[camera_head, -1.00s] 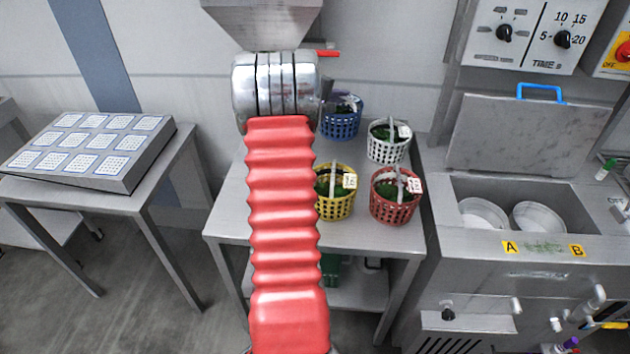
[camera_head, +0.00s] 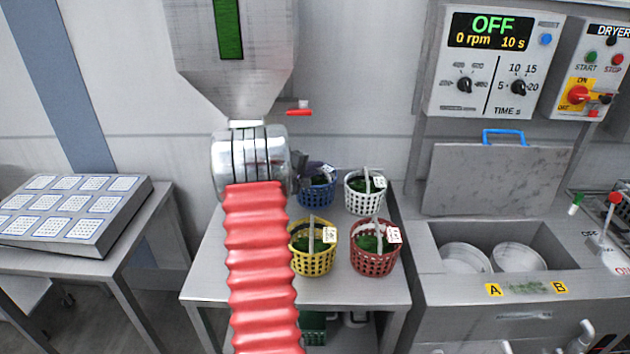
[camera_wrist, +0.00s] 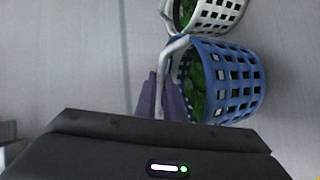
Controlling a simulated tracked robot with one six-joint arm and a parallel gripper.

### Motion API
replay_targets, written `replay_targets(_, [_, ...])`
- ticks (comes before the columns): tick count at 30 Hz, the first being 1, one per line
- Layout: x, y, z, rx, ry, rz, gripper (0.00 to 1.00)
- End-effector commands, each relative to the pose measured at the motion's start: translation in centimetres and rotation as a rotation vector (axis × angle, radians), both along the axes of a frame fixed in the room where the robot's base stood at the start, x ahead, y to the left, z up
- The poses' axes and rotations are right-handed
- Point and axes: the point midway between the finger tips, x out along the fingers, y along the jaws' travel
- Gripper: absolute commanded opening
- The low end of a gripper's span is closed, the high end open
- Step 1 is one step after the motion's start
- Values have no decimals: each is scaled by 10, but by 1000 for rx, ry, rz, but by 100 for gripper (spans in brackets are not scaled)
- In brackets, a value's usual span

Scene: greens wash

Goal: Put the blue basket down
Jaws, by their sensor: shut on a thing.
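The blue basket (camera_head: 318,193) holds greens and is at the back left of the basket group on the steel table (camera_head: 345,290). In the wrist view the blue basket (camera_wrist: 235,80) is close in front of my gripper (camera_wrist: 160,95), whose purple fingers are shut on its pale handle (camera_wrist: 175,48). In the head view my gripper (camera_head: 305,172) is partly hidden behind my arm's metal joint. The basket looks upright in the head view. I cannot tell whether its bottom touches the table.
A white basket (camera_head: 365,196) stands right beside the blue one. A yellow basket (camera_head: 313,262) and a red basket (camera_head: 374,262) stand in front. A steel hopper (camera_head: 235,75) hangs above. A two-well dryer (camera_head: 500,232) is at the right, a tray table (camera_head: 75,210) at the left.

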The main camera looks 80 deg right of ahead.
Motion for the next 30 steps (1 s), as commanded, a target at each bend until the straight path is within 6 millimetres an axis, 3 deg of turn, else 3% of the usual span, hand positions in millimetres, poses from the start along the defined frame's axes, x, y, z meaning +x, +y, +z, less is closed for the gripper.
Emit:
replay_targets(5, [0, -1, -2, -2, 0, -1, 0])
replay_targets(14, [-1, -1, -34, -2, 0, -2, 0])
replay_targets(26, [-1, -1, -37, -3, 0, -2, 0])
replay_targets(27, [-1, 0, -39, 0, 0, -2, 11])
replay_targets(30, [-1, 0, -38, 0, 0, -2, 18])
